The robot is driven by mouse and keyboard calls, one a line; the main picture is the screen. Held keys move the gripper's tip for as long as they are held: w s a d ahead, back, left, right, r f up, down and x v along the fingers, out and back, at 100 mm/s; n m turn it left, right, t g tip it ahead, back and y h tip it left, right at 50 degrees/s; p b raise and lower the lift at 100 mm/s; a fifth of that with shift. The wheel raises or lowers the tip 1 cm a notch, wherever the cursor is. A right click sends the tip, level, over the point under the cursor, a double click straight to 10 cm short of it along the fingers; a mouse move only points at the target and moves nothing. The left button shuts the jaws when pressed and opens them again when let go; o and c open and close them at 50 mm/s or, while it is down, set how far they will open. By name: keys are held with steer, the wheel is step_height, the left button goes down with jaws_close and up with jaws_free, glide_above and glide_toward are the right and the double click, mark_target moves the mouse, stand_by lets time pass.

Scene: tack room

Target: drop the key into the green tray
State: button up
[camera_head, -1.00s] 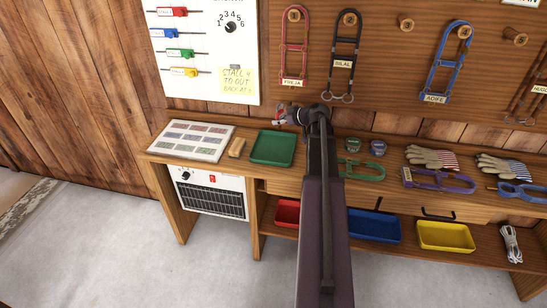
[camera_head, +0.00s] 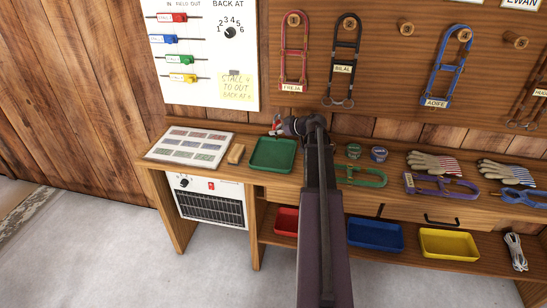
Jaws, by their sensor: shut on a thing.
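The green tray (camera_head: 273,154) lies on the bench top and looks empty. My gripper (camera_head: 277,123) is above and behind the tray's back edge in the picture, small and partly merged with the wrist. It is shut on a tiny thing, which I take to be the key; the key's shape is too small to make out. My arm comes up from the bottom middle and covers the bench just right of the tray.
A tan block (camera_head: 236,154) and a white card sheet (camera_head: 190,146) lie left of the tray. Right of my arm are two small tins, a green halter (camera_head: 362,177) and gloves (camera_head: 433,163). Red, blue (camera_head: 376,234) and yellow (camera_head: 448,243) trays sit on the lower shelf.

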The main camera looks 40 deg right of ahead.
steer(key=b, duration=0.5)
glide_above(277, 153)
steer(key=shift+f, duration=2.6)
steer(key=o, duration=1.2)
steer(key=shift+c, duration=0.2)
steer(key=shift+r, duration=0.15)
